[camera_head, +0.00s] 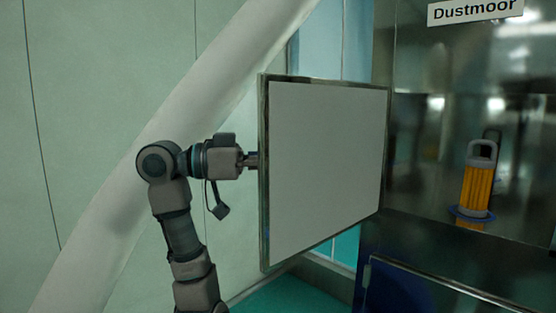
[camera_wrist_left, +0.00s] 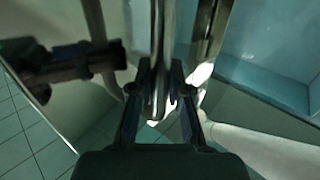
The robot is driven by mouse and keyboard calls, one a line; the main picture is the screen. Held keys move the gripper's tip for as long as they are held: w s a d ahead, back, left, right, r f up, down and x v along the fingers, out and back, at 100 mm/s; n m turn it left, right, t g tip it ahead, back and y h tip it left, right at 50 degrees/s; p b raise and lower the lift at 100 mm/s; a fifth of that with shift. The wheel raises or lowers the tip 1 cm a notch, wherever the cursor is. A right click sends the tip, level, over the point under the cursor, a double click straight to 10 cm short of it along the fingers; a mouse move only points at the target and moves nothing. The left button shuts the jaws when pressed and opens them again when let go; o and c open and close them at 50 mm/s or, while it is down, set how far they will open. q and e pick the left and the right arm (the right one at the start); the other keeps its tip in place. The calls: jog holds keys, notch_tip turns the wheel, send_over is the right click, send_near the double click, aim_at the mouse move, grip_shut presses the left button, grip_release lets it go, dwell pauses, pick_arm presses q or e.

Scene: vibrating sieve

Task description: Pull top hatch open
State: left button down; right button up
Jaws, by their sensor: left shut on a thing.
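The top hatch (camera_head: 325,165) is a flat panel with a pale inner face and a metal rim. It stands swung out from the cabinet, hinged along its right edge. My left gripper (camera_head: 250,160) is at the hatch's left edge, on its outer side, partly hidden by the panel. In the left wrist view the fingers (camera_wrist_left: 162,90) are shut on a vertical metal handle (camera_wrist_left: 158,45). My right gripper is in neither view.
A metal cabinet (camera_head: 415,140) with a "Dustmoor" sign (camera_head: 475,11) stands at the right. A ribbed yellow cylinder with a grey handle (camera_head: 478,188) shows against it. A thick pale pipe (camera_head: 110,215) slants behind my left arm. A dark blue part (camera_head: 400,290) with a metal edge is below.

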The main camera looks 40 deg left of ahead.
pick_arm(q)
jog(key=shift+a, duration=0.1)
jog(key=c, duration=1.2)
grip_release()
jog(key=shift+w, duration=0.1)
jog(key=shift+o, duration=0.5)
jog(key=shift+w, duration=0.1)
jog(key=v, duration=1.2)
jog(key=shift+a, duration=0.2)
jog(key=shift+w+d, duration=0.15)
